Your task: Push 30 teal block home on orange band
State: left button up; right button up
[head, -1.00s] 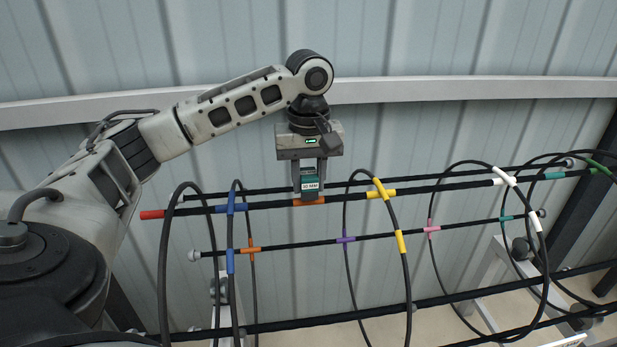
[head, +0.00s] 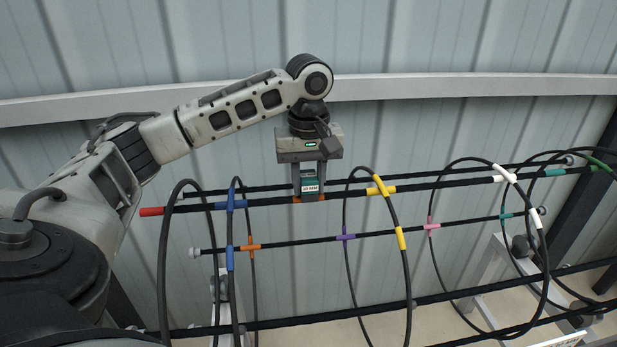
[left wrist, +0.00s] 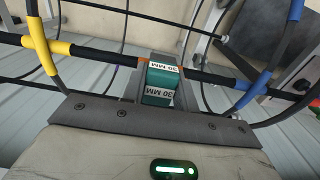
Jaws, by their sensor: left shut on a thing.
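The teal block (head: 310,187), labelled 30 MM, is upright between the fingers of my left gripper (head: 309,192), which is shut on it. The block sits at the upper front bar of the cage, over the orange band (head: 296,199); only slivers of orange show beside the fingers. In the left wrist view, the teal block (left wrist: 161,82) lies across the dark bar, with a little orange (left wrist: 143,61) at its edge. Whether the block is fully seated on the bar is hidden. My right gripper is not in view.
A blue-banded hoop (head: 230,205) stands left of the gripper and a yellow-banded hoop (head: 381,188) right of it. A red bar end (head: 152,211) sticks out at left. Another bar (head: 290,243) with a smaller orange band (head: 250,247) runs below. A rail (head: 450,86) crosses the wall behind.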

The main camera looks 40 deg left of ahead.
aim_at(308, 177)
pick_arm(q)
jog(key=shift+f, duration=0.25)
jog(key=o, duration=1)
jog(key=shift+f, duration=0.1)
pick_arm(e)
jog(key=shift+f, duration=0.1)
pick_arm(q)
jog(key=shift+s, duration=0.1)
jog(key=shift+r, duration=0.3)
notch_tip(308, 177, up, 16)
jog(key=shift+d+f, duration=0.1)
jog(key=shift+f, duration=0.15)
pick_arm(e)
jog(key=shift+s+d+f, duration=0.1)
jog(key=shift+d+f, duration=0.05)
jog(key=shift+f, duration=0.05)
